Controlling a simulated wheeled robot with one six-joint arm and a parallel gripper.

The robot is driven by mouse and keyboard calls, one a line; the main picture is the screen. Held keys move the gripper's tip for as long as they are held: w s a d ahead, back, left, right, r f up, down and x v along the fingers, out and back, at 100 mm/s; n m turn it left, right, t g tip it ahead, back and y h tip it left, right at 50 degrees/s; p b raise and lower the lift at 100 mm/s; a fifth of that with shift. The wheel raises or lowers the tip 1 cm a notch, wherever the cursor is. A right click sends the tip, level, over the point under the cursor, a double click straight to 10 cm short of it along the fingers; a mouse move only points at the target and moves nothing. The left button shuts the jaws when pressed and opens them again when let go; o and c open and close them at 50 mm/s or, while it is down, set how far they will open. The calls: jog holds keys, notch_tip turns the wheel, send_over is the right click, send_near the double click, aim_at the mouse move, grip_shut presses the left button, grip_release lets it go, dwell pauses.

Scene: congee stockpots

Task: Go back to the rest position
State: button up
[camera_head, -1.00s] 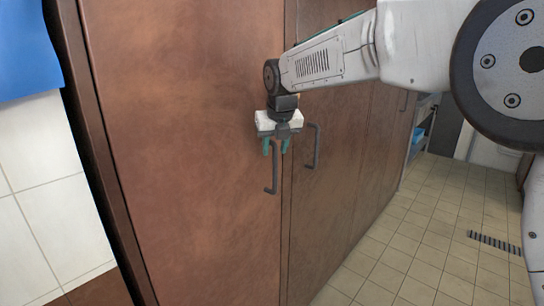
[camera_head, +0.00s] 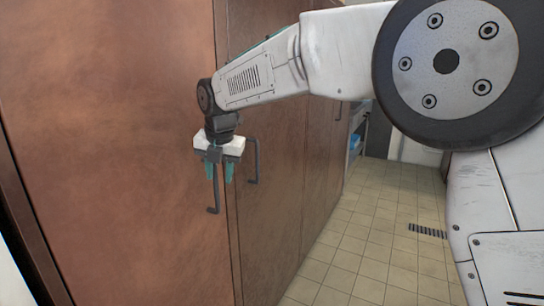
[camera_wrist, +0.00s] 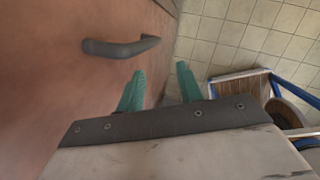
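My gripper (camera_head: 220,178) points downward in front of a brown wooden cabinet (camera_head: 120,110), near two dark door handles. Its two green fingers are apart with nothing between them. In the wrist view the gripper (camera_wrist: 160,88) also shows open, with floor and the cabinet edge visible between the fingers. One dark handle (camera_wrist: 122,47) lies just beyond the left finger in that view. In the head view, one handle (camera_head: 213,200) is beside and below the fingers, and the other handle (camera_head: 254,160) is to their right. Both doors look closed.
A tiled floor (camera_head: 370,230) with a dark drain grate (camera_head: 428,230) runs along the cabinet to the right. A shelf unit (camera_head: 357,130) stands at the far end. The wrist view shows a blue-framed item with a wooden top (camera_wrist: 240,88) at the right.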

jog(key=s+d+m+g+h, duration=0.1)
jog(key=s+d+m, duration=0.8)
jog(key=d+m, duration=0.25)
jog(key=s+d+m+g+h, duration=0.1)
jog(key=s+d+m+g, duration=0.1)
jog(key=s+d+m, duration=0.8)
jog(key=s+d+f+m+t, duration=0.1)
jog(key=s+d+f+m, duration=0.2)
jog(key=s+d+m, duration=1)
jog(key=s+d, duration=0.5)
jog(key=d, duration=0.2)
jog(key=shift+s+d+f, duration=0.2)
jog(key=shift+s, duration=0.05)
